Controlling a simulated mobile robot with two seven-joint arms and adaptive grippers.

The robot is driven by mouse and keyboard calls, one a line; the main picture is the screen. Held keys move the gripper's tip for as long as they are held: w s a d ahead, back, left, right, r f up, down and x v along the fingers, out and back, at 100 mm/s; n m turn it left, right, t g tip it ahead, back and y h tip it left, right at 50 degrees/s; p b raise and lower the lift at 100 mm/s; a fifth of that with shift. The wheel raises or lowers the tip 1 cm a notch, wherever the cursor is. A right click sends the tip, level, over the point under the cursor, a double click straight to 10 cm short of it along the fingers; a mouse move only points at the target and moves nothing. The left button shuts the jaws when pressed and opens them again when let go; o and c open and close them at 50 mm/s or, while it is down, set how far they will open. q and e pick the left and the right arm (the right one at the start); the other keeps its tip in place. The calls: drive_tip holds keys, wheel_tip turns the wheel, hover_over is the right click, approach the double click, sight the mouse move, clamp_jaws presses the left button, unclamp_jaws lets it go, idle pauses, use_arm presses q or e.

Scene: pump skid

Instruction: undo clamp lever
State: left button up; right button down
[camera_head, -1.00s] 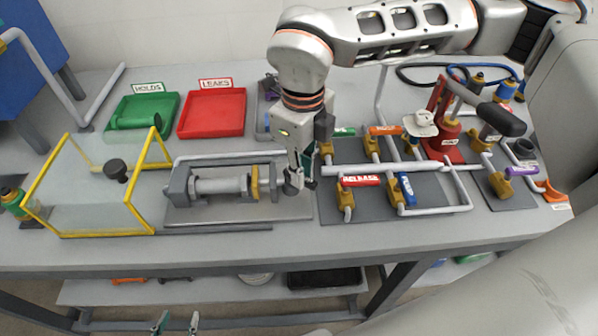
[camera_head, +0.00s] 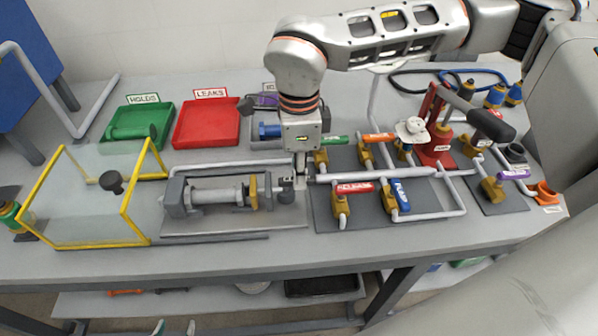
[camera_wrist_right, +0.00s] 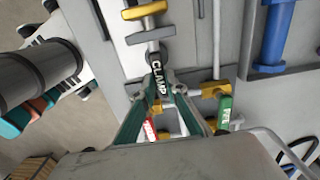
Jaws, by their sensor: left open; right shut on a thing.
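The clamp lever (camera_wrist_right: 158,76) is a dark handle with CLAMP in white letters, seen in the right wrist view. It joins the end of a grey clamp fixture, a horizontal cylinder with a yellow collar (camera_head: 253,192) on a grey plate (camera_head: 230,222). My right gripper (camera_wrist_right: 161,92) is shut on the lever, its green-edged fingers closing at the lettered part. In the head view my right gripper (camera_head: 300,172) points down at the fixture's right end, and the lever is mostly hidden there. My left gripper (camera_head: 175,328) is open and empty at the bottom edge, in front of the bench.
Right of the fixture, a pipe panel carries red (camera_head: 355,187), blue (camera_head: 400,194), green and orange valve handles. A red hand pump (camera_head: 436,148) stands behind. A yellow-framed clear guard (camera_head: 80,243) is at left. Green (camera_head: 165,112) and red trays (camera_head: 205,137) lie behind.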

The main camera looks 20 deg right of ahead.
idle(0.5)
drive_tip(key=c, duration=2.3)
unclamp_jaws()
drive_tip(key=shift+r, duration=0.15)
wheel_tip(320, 180, up, 12)
drive_tip(key=shift+s+f, duration=0.1)
drive_tip(key=shift+f, duration=0.1)
